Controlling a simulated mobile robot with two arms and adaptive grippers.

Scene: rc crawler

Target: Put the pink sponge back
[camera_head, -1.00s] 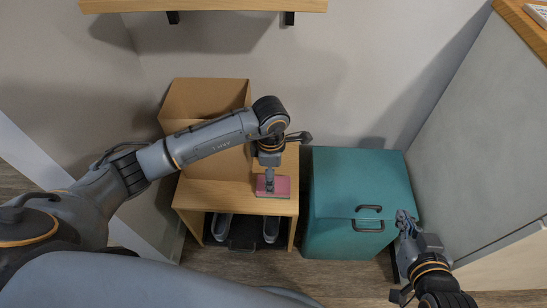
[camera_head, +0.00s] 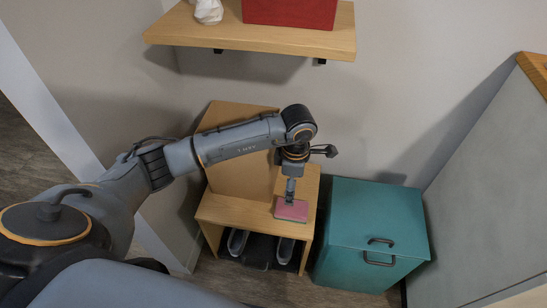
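The pink sponge (camera_head: 291,210) is a flat pink block at the front right of the low wooden bench's top (camera_head: 240,212). My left gripper (camera_head: 290,197) points straight down at the sponge, its fingertips at the sponge's upper face. I cannot tell whether the fingers are closed on it or only touch it. The sponge appears to be on or just above the bench top. My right gripper is out of view.
A cardboard box (camera_head: 235,178) stands on the bench behind my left arm. Shoes (camera_head: 285,250) sit under the bench. A teal lidded bin (camera_head: 375,220) stands to the right. A wall shelf (camera_head: 250,36) above holds a red box (camera_head: 290,12) and a white object (camera_head: 208,11).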

